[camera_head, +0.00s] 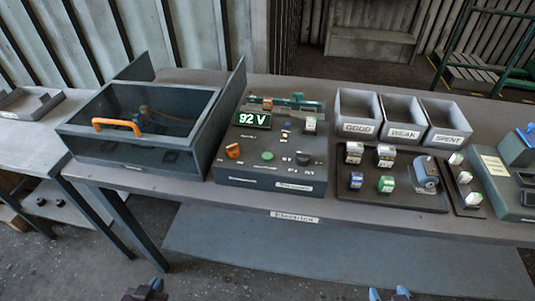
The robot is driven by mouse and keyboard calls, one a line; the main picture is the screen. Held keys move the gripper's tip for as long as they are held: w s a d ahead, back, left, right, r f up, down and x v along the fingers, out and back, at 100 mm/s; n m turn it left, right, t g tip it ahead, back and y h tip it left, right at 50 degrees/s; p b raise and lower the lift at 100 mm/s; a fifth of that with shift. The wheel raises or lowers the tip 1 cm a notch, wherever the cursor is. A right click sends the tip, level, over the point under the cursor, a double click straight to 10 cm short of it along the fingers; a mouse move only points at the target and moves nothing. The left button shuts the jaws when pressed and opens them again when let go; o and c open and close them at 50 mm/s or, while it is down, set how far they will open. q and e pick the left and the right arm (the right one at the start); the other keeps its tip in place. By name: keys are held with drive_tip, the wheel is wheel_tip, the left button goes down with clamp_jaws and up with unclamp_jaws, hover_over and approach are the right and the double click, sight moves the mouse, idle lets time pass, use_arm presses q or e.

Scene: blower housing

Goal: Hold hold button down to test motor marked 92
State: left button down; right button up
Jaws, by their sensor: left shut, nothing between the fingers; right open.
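The dark test box (270,160) stands on the middle of the bench. Its display (251,120) reads "92 V" in green. Its top carries an orange switch (233,151), a green button (267,156) and a black knob (303,158); the small labels are too blurred to tell which is the hold button. A grey motor-like part (425,174) lies on the dark tray to the right; I cannot read a mark 92 on it. My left gripper (154,285) is shut and empty, low in front of the bench. My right gripper (389,294) is open at the bottom edge, apart from everything.
A lidded case (100,147) with an orange handle (117,126) stands left of the test box. Bins marked GOOD (358,128), WEAK (404,133) and SPENT (448,138) stand at the back right. Small labelled blocks sit on the dark tray (400,205). The bench's front strip is clear.

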drive_tip(key=shift+w, duration=0.15)
drive_tip(key=shift+w+r, duration=0.1)
drive_tip(key=shift+w+r, duration=0.15)
drive_tip(key=shift+w, duration=0.1)
drive_tip(key=shift+s, duration=0.25)
idle(0.3)
